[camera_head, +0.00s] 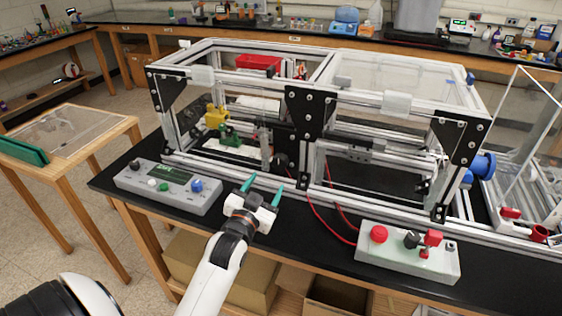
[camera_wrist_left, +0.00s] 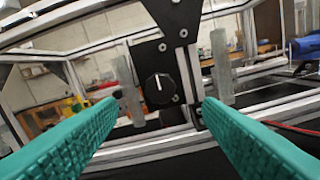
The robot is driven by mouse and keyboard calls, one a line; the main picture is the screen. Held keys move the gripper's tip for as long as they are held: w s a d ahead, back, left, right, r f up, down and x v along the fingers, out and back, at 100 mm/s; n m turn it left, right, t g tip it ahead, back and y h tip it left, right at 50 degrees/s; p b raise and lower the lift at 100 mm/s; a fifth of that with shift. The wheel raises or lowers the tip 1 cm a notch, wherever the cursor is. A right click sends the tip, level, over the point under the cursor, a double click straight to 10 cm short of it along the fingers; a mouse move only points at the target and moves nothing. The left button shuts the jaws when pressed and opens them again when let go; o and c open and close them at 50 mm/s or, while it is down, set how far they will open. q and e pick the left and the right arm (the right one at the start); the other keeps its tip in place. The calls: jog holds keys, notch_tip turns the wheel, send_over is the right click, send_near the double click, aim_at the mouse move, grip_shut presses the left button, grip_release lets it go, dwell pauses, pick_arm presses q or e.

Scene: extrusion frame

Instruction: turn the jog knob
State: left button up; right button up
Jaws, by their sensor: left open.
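The jog knob (camera_wrist_left: 159,88) is a round black dial with a white pointer line, near upright in the left wrist view. It sits on a black plate at the front of the extrusion frame. In the head view it appears as a small dark round shape (camera_head: 281,160) near the frame's middle post. My left gripper (camera_head: 266,181) is open, its two teal fingers pointing at the frame from the front. In the left wrist view the knob shows between the fingertips (camera_wrist_left: 160,101), beyond them, with nothing held. My right gripper is not in view.
A grey control box (camera_head: 150,195) with buttons lies left of my gripper. Another box (camera_head: 408,262) with a red button and switches lies to the right. Red cables (camera_head: 322,217) run from the frame to it. Aluminium posts and black corner brackets (camera_head: 307,110) surround the knob.

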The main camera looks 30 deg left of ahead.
aim_at(279, 164)
pick_arm(q)
jog(key=p+x, duration=0.1)
jog(key=x, duration=1)
jog(key=shift+w+p, duration=0.1)
jog(key=shift+p, duration=0.3)
jog(key=shift+d, duration=0.1)
jog(key=c, duration=1)
jog(key=shift+o, duration=0.2)
jog(key=n+p, duration=0.1)
jog(key=n, duration=0.1)
jog(key=shift+r+n, duration=0.1)
jog(key=shift+n, duration=0.3)
jog(key=shift+n+p, duration=0.75)
jog(key=shift+n, duration=1.05)
